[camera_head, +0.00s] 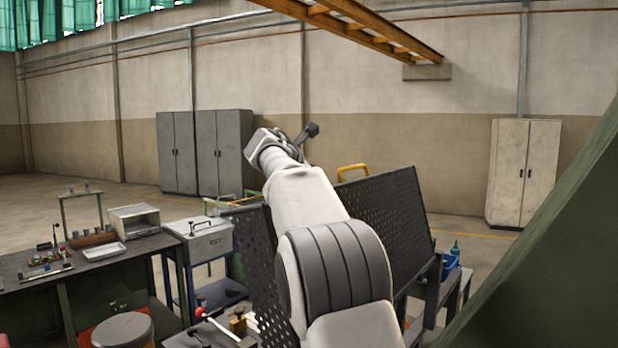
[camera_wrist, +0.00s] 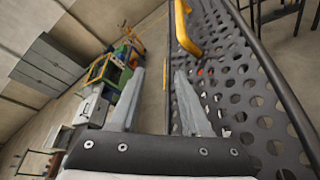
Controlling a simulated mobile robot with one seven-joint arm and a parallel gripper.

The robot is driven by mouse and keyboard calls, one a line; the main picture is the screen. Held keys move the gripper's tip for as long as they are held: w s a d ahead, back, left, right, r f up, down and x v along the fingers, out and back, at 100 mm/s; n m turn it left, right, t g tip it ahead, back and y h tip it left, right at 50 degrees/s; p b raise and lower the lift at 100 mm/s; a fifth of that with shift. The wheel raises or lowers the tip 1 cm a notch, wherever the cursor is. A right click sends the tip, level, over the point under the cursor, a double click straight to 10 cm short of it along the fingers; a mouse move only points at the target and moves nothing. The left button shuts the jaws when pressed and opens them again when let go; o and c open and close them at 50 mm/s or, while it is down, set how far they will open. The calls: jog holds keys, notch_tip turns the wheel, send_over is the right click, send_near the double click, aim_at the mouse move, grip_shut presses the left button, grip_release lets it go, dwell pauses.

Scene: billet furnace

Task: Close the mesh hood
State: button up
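The mesh hood (camera_head: 397,215) is a dark perforated panel standing raised and tilted, right of my arm in the head view. In the wrist view the hood's perforated face (camera_wrist: 240,85) fills the right side, with the yellow handle (camera_wrist: 184,28) ahead of my fingertips. My gripper (camera_wrist: 160,72) is open and empty, its right finger in front of the mesh; I cannot tell whether they touch. In the head view my gripper (camera_head: 311,131) is small, above and left of the hood.
Another dark perforated panel (camera_head: 250,245) stands left of my arm. A grey lidded box (camera_head: 203,240) and a workbench (camera_head: 30,270) with small parts are at the left. A green slanted surface (camera_head: 560,240) blocks the right. Cabinets (camera_head: 205,150) stand along the back wall.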

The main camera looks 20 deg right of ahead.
jog(key=shift+b+v, duration=0.3)
jog(key=shift+v, duration=1.3)
jog(key=shift+d, duration=0.2)
